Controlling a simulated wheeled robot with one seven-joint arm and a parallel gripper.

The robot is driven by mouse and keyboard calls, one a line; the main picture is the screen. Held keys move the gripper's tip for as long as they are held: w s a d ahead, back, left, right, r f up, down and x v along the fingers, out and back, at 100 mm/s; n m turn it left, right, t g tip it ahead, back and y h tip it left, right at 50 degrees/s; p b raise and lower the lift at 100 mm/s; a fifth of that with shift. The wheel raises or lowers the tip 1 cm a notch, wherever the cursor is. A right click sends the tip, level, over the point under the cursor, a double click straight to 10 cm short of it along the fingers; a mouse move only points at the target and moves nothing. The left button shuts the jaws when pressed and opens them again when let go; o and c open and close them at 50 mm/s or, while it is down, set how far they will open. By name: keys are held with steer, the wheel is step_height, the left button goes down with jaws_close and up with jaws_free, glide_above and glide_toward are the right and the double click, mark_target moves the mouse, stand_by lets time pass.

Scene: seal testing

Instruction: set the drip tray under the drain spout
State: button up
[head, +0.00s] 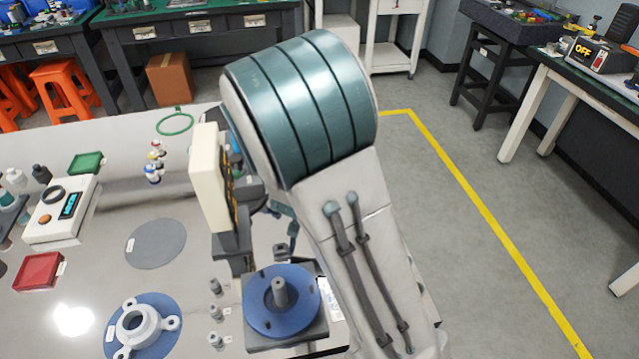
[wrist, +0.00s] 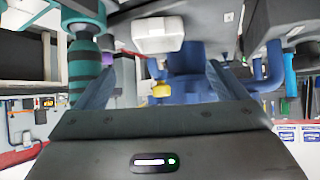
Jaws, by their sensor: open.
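My gripper (wrist: 162,88) shows in the wrist view with its two blue-grey fingers spread apart. It is open and I see nothing clamped between them. Beyond the fingers is a blue body with pipes (wrist: 190,62). A small yellow part (wrist: 162,90) sits in front of it, and a white block-like thing (wrist: 158,36) is above. I cannot tell whether any of these is the drain spout or the drip tray. In the head view my arm hides the gripper and part of the bench. A small red tray-like item (head: 40,271) and a green one (head: 87,163) lie on the bench.
The bench (head: 100,205) also bears a grey disc (head: 155,243), a white flange (head: 140,324) on a blue disc, a blue round fixture (head: 282,302), a cream upright panel (head: 207,180) and a meter box (head: 62,210). Floor with a yellow line (head: 480,215) is clear at right.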

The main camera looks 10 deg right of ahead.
steer(key=s+d+r+n+g+y, duration=0.1)
steer(key=s+r, duration=0.5)
steer(key=s, duration=0.6)
steer(key=s+d+r+n+g+y, duration=0.2)
steer(key=s+r+g, duration=0.4)
steer(key=s, duration=0.6)
steer(key=shift+s+d+r+n+y, duration=0.15)
steer(key=shift+s+d+n+y, duration=0.1)
steer(key=shift+s+n+y, duration=0.25)
steer(key=shift+w, duration=0.1)
